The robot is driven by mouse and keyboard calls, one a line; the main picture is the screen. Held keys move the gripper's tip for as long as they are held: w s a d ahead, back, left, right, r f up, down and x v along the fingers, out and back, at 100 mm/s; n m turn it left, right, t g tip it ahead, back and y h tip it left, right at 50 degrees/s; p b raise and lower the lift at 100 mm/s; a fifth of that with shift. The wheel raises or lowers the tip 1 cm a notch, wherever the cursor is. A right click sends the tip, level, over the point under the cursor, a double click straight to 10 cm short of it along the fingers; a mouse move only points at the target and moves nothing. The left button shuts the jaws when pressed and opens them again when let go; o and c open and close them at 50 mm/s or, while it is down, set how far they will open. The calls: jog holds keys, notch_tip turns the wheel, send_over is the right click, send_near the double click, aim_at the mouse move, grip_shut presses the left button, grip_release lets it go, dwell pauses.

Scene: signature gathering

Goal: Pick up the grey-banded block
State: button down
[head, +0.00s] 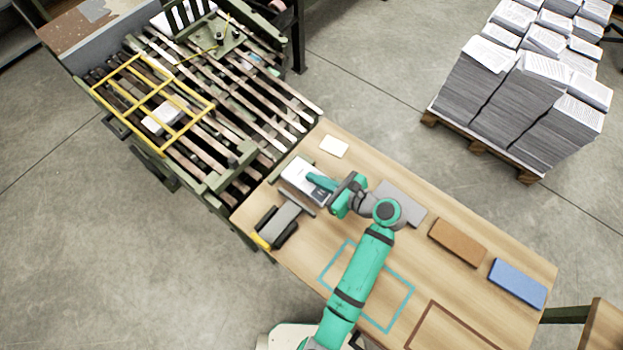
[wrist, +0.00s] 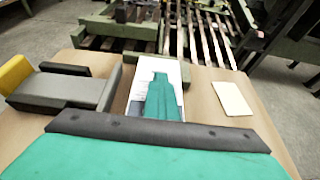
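The grey-banded block (head: 301,175) is a white, paper-topped block with a grey band near its near end. It lies at the far left end of the wooden table. In the wrist view the white block (wrist: 138,86) lies straight ahead, and its grey band (wrist: 133,108) shows beside my finger. My gripper (head: 318,183) reaches over the block from the right, its teal fingertip overlapping the block in the picture. In the wrist view the teal finger (wrist: 162,98) covers the block's middle. Contact and the gap between the fingers cannot be made out.
A grey tool with a yellow end (head: 282,222) stands close to the block's near side. A small white card (head: 333,146) lies beyond it. A brown block (head: 457,242) and a blue block (head: 517,283) lie to the right. A slatted conveyor (head: 230,110) adjoins the table's left end.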

jog(key=r, duration=0.7)
jog(key=shift+a, duration=0.2)
jog(key=c, duration=2.5)
grip_release()
jog(key=o, duration=2)
jog(key=shift+r, duration=0.1)
